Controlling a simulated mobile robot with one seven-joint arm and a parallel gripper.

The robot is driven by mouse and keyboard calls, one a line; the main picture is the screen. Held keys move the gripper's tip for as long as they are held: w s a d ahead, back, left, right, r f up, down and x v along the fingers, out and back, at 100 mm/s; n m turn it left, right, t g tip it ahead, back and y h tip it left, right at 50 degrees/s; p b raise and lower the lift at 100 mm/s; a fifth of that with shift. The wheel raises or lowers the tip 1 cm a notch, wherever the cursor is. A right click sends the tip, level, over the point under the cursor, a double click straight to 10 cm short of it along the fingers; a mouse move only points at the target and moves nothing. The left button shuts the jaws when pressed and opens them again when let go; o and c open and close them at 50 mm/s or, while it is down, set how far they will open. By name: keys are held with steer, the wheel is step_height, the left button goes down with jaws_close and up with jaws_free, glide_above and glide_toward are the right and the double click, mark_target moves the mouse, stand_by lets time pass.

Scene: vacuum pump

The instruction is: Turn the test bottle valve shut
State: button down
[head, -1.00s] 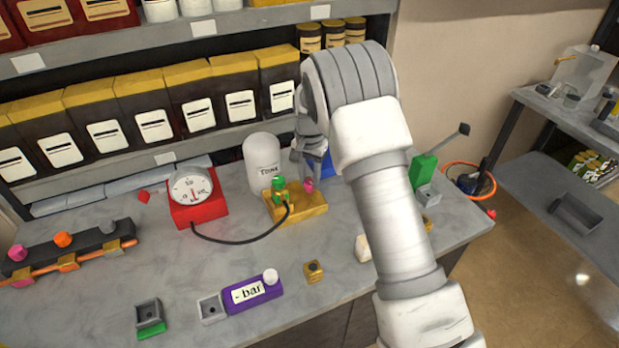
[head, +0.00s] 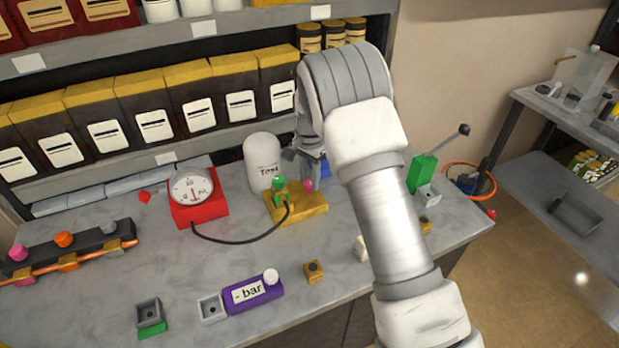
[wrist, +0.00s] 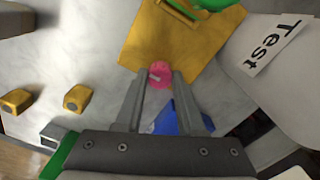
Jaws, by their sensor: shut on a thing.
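The white test bottle (head: 262,155) stands upright at the back of the bench, its "Test" label also showing in the wrist view (wrist: 271,46). In front of it is a yellow block (head: 300,207) with a green-topped fitting (head: 279,186). A pink valve knob (wrist: 160,72) sits at the edge of the yellow block. My gripper (wrist: 158,75) is shut on the pink knob, with one finger on each side of it. In the head view my gripper (head: 308,172) comes down on the knob from above and partly hides it.
A red gauge (head: 199,207) stands left, joined by a black hose to the fitting. A blue object (wrist: 182,117) lies close beside my fingers. A green lever block (head: 422,175) is right of my arm. A purple "- bar" box (head: 252,293) is at the front.

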mark_target(309, 182)
steer(key=c, duration=0.5)
jaws_free()
steer(key=shift+r, duration=0.15)
steer(key=shift+r+p, duration=0.3)
steer(key=shift+r, duration=8.3)
